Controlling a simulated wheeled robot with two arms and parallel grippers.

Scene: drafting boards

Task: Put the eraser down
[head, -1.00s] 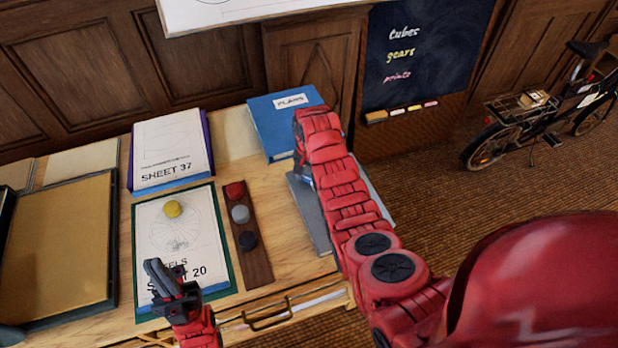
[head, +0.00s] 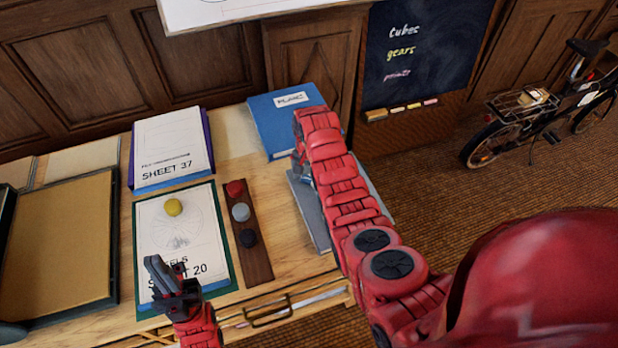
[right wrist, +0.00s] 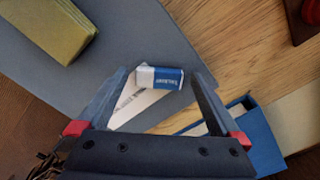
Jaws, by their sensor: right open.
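The eraser (right wrist: 159,77), a small block with a white end and a blue end, shows in the right wrist view. It is between the fingers of my right gripper (right wrist: 163,82), over a grey flat board (right wrist: 105,85). The fingers stand apart, with a gap on each side of the eraser. In the head view my right arm hides the eraser and most of this gripper, above the grey board (head: 310,215). My left gripper (head: 168,272) is over the lower left of the SHEET 20 page (head: 185,240); its finger gap is unclear.
A white printed piece (right wrist: 145,104) lies beside the eraser. A yellow-green block (right wrist: 52,25) is on the board. The blue PLANS binder (head: 275,135) lies behind. A wooden strip (head: 256,262) with three round knobs and the SHEET 37 stack (head: 170,145) are to the left.

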